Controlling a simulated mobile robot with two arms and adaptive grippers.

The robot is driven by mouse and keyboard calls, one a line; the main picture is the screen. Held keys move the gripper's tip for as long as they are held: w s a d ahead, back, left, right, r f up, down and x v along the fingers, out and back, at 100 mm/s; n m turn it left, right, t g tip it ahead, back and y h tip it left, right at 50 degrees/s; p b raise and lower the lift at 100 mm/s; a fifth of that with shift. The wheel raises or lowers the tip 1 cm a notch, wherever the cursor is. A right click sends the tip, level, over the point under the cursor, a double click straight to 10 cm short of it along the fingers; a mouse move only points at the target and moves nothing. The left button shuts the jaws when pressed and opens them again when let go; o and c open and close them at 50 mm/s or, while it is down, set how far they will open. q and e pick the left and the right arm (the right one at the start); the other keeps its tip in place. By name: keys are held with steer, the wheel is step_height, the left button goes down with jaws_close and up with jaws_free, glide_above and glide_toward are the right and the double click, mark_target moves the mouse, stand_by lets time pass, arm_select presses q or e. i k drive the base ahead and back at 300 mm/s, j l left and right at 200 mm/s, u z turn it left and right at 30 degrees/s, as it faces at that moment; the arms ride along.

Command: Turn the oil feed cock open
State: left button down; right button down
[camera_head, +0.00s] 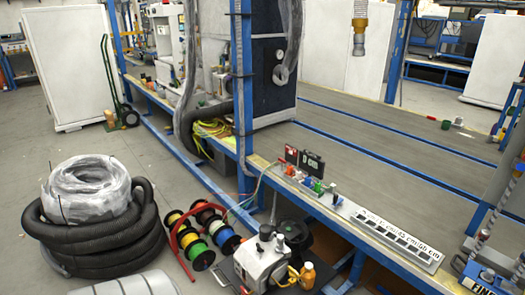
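I cannot pick out the oil feed cock for certain. A light grey machine box (262,262) with dark knobs on top stands at the bottom middle, with yellow fittings at its right side. An orange bottle (307,275) stands just right of it. Several small coloured fittings (318,187) sit along the bench edge, too small to tell apart. A blue and grey device (490,277) is partly cut off at the bottom right. Neither of my grippers is in view.
A long bench (400,170) with blue rails crosses the view. Black coiled hose (95,235) with a clear wrapped coil on top lies at the left. Cable spools (200,255) stand beside it. A hose nozzle (359,35) hangs above. Grey floor is clear at the left.

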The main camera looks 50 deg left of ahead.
mark_target(293, 273)
steer(key=u, duration=1.9)
